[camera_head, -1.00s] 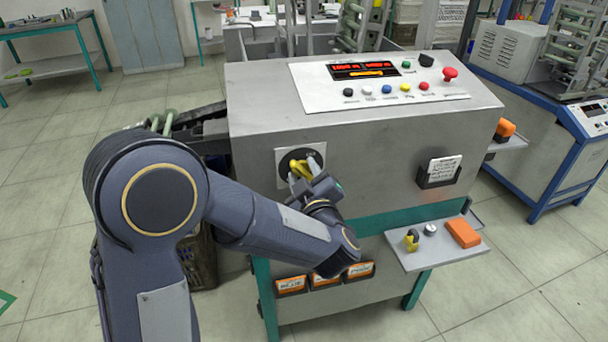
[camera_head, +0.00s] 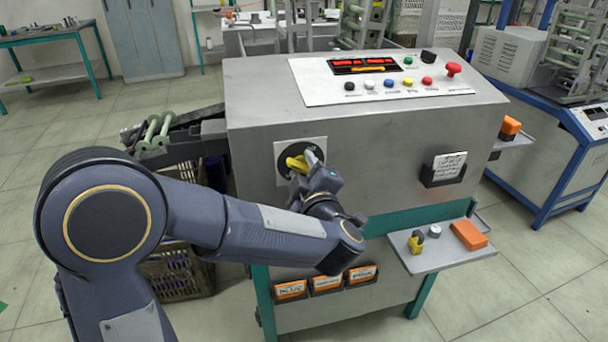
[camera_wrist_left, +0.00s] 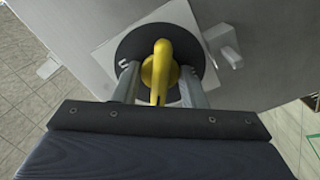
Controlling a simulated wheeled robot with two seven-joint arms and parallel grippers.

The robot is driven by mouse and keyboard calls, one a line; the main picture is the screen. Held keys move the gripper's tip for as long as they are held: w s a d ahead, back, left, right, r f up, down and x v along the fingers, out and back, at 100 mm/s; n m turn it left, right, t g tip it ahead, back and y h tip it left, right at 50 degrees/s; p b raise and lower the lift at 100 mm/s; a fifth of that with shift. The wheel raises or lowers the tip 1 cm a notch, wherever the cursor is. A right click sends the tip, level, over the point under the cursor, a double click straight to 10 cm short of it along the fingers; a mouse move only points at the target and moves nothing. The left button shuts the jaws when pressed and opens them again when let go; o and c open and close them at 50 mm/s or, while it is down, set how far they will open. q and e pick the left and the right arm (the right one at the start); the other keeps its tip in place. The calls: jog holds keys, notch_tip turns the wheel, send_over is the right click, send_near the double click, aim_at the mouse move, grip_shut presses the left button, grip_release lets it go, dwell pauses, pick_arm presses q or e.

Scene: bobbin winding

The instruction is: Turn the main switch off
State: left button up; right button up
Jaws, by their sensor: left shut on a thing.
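The main switch is a yellow handle (camera_head: 297,163) on a round black disc (camera_head: 284,173) with a pale square plate, on the left of the machine's front. My left gripper (camera_head: 306,164) is shut on the yellow handle. In the left wrist view the handle (camera_wrist_left: 160,68) stands between the two metal fingers (camera_wrist_left: 159,86). There the plate's edges are tilted relative to the handle. The fingers and wrist hide part of the disc in the head view. My right gripper is not in view.
The grey machine (camera_head: 385,160) has a sloped top panel with coloured buttons and a red mushroom button (camera_head: 453,68). A small shelf (camera_head: 425,262) juts out at lower right with an orange box (camera_head: 469,235). Orange-labelled bins (camera_head: 326,282) hang below. A dark crate (camera_head: 178,272) stands at left.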

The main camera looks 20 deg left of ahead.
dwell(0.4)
pick_arm(q)
jog(key=shift+f+n+b, duration=0.1)
jog(key=shift+n+b, duration=1.9)
jog(key=shift+b, duration=0.55)
jog(key=o, duration=1.6)
jog(key=shift+c, duration=0.2)
jog(key=shift+s+d, duration=0.25)
jog(key=shift+s, duration=0.2)
jog(key=v, duration=0.8)
jog(key=shift+b, duration=0.3)
